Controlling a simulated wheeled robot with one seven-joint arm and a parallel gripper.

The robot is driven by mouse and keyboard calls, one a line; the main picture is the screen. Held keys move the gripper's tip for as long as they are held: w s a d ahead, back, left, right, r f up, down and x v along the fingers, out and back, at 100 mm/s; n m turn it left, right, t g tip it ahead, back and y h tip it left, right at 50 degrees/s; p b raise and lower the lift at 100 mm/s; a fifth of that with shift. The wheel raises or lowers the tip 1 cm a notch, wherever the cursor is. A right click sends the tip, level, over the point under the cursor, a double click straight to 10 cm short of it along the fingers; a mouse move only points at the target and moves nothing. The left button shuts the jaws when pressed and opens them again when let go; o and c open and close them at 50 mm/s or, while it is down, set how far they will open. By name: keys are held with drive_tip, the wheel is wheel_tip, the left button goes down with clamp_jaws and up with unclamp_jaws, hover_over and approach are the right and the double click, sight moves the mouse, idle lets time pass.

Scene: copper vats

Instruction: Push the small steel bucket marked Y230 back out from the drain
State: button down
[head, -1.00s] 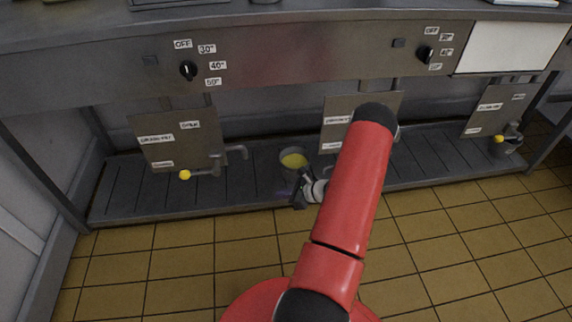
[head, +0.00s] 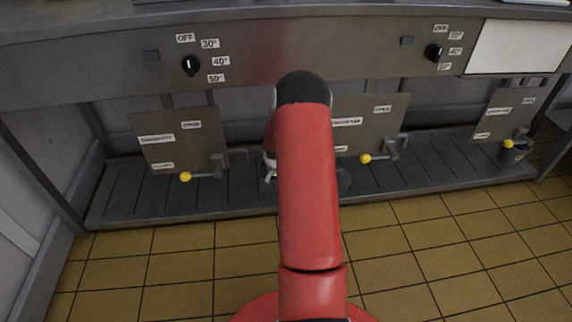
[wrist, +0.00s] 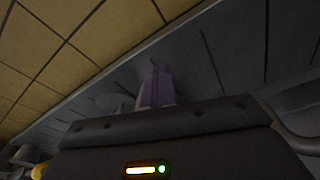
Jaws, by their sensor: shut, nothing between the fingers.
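My gripper (wrist: 158,88) shows in the wrist view as purple-tinted fingers, shut and empty, low over the dark ribbed drain. In the head view my red arm hides the fingers. The small bucket with yellow contents, seen earlier in the middle of the drain, does not show now; my arm covers that spot. No Y230 mark can be read anywhere. The grey drain (head: 115,205) runs along the floor under the vats. A faint round grey shape (head: 344,179) lies on it just right of my arm; I cannot tell what it is.
Taps with yellow knobs stick out over the drain at left (head: 185,177) and middle (head: 365,159). Another dark bucket (head: 515,155) stands at the far right under a tap. Labelled steel panels (head: 178,140) hang behind. The tiled floor (head: 440,240) in front is clear.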

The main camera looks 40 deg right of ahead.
drive_tip(key=w+d+f+b, duration=0.1)
drive_tip(key=w+d, duration=0.6)
drive_tip(key=d, duration=0.2)
drive_tip(key=shift+d+f+b, duration=0.15)
drive_tip(key=shift+f+b, duration=0.15)
drive_tip(key=shift+b, duration=0.05)
drive_tip(key=shift+f, duration=0.1)
drive_tip(key=shift+s+a, duration=0.65)
drive_tip(key=shift+a, duration=0.25)
